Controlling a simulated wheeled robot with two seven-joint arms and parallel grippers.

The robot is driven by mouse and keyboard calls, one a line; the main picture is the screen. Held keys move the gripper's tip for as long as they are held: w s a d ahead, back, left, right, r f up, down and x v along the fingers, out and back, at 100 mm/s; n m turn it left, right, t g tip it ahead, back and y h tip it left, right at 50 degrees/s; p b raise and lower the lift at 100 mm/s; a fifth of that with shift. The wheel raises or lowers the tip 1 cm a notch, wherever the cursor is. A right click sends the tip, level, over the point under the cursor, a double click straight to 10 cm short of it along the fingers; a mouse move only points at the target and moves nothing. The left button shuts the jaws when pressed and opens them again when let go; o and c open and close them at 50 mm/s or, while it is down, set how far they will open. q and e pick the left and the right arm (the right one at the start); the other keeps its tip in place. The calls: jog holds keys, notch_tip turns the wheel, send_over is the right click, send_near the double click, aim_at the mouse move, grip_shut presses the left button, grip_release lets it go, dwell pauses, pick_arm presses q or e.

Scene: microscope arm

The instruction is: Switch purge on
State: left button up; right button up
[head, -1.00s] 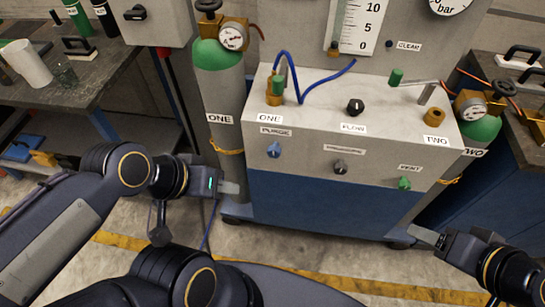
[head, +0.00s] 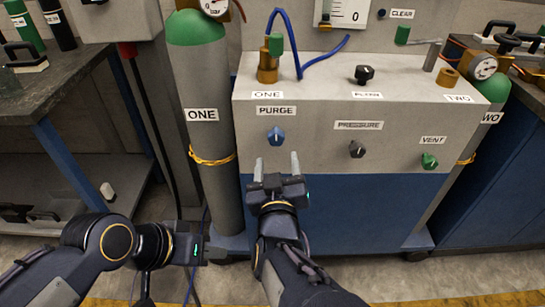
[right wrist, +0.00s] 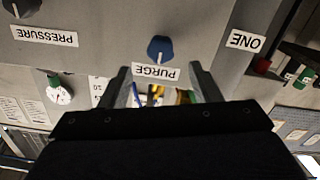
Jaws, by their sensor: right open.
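The blue purge knob (head: 276,136) is on the front panel under the PURGE label (head: 276,110). Its pale pointer mark looks roughly upright. My right gripper (head: 276,162) is open and empty, just below and in front of the knob, its two fingers pointing up at the panel. In the right wrist view, the knob (right wrist: 160,49) shows beyond the fingertips, roughly centred between them, and the gripper (right wrist: 158,75) is apart from it. My left gripper (head: 197,248) is low at the left, in front of the cylinder's foot; its fingers are unclear.
The dark pressure knob (head: 357,149) and green vent knob (head: 430,160) sit to the right on the panel. A black flow knob (head: 364,74) is on the top ledge. Gas cylinder ONE (head: 200,90) stands close on the left. A workbench (head: 45,85) is further left.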

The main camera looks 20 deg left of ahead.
aim_at(276, 140)
jog(key=b+x, duration=0.1)
jog(key=x, duration=0.6)
jog(key=shift+w+a+r, duration=0.1)
jog(key=shift+w+a, duration=0.05)
jog(key=shift+w, duration=0.15)
jog(key=c, duration=1)
